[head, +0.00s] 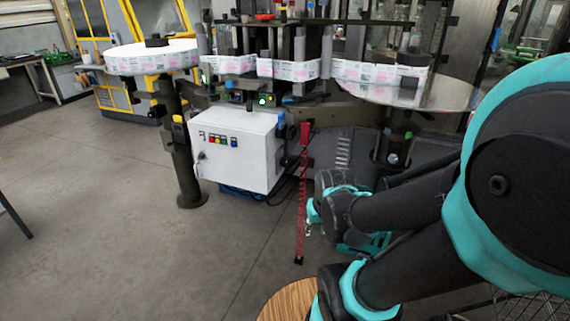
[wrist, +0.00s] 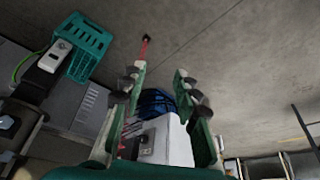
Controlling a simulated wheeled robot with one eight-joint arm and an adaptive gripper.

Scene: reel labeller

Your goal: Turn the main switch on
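A white control box (head: 240,150) hangs under the labelling machine in the head view. Its front carries a row of small coloured buttons (head: 220,140). A small dark knob-like part (head: 201,155) sits low on its left; I cannot tell whether it is the main switch or which way it is turned. My gripper (head: 314,214) is right of and below the box in the head view, partly hidden by my arm. In the wrist view its two green fingers (wrist: 161,70) are spread with nothing held. The white box (wrist: 177,145) shows between and beyond them, apart from them.
A dark pole (head: 183,150) carries a white reel (head: 150,57) left of the box. A blue object (head: 240,190) lies under the box. The floor at front left is clear.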

